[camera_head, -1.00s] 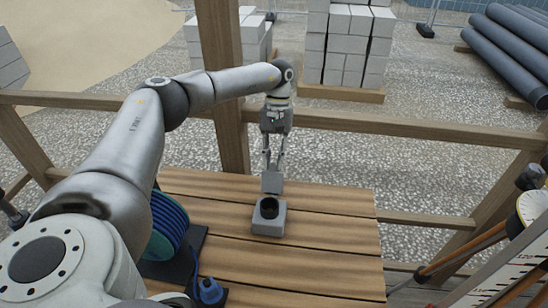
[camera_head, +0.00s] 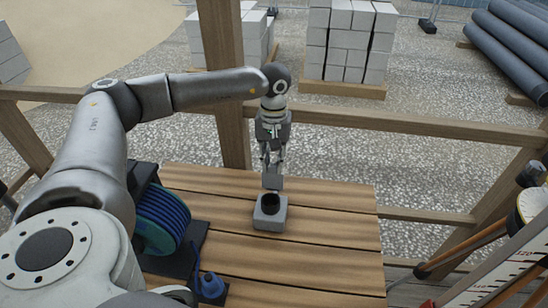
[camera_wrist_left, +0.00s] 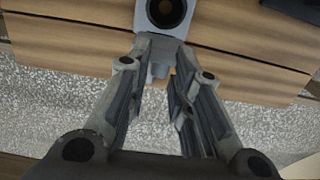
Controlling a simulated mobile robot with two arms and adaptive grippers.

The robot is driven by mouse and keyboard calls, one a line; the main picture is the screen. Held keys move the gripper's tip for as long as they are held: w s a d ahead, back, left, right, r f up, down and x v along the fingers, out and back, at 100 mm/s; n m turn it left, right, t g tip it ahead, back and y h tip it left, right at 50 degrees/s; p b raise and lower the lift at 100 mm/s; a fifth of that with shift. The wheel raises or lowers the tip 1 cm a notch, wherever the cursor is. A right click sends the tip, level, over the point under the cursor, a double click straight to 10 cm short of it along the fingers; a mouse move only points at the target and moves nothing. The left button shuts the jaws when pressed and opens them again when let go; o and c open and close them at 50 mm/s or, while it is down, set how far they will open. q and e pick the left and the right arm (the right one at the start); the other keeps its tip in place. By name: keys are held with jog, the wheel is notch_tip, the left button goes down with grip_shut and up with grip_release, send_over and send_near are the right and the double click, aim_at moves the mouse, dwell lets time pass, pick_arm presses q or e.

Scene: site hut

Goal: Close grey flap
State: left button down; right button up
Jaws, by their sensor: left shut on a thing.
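A small grey box (camera_head: 270,219) with a dark round opening in its top sits on the wooden table. Its grey flap (camera_head: 272,183) stands raised at the far edge of the box, so the opening is uncovered. My left gripper (camera_head: 272,168) reaches down from above and is shut on the flap. In the left wrist view, the box (camera_wrist_left: 142,17) is at the top, with the flap (camera_wrist_left: 160,58) between the fingertips of my left gripper (camera_wrist_left: 163,50). My right gripper is not in view.
The slatted table (camera_head: 325,240) is clear to the right. A wooden rail (camera_head: 420,133) runs behind.

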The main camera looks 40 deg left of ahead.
pick_arm(q)
jog(key=shift+s+d+f+t+y+b, duration=0.1)
jog(key=shift+s+d+t+y+b, duration=0.35)
jog(key=shift+s+t+b, duration=0.4)
jog(key=shift+s+d+f+b, duration=0.1)
jog(key=shift+s+b, duration=0.1)
jog(key=shift+b, duration=0.1)
jog(key=shift+s+d, duration=0.2)
jog(key=shift+s, duration=0.1)
